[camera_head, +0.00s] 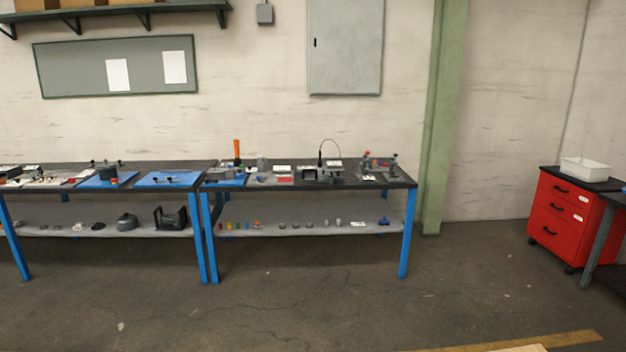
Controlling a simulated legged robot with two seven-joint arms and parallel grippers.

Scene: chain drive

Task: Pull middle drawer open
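A red drawer cabinet (574,222) on casters stands at the right side of the view. It has three drawers with black handles, one above another. The middle drawer (556,209) looks closed, with a dark handle and a white label on its right part. The top drawer and bottom drawer also look closed. Neither of my grippers shows in the head view.
A white bin (585,169) sits on the cabinet's black top. A dark table (612,199) with a grey leg stands at the right edge, partly before the cabinet. Two blue-legged workbenches (310,184) line the wall. A green column (442,120) stands between. Open floor (430,290) lies ahead.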

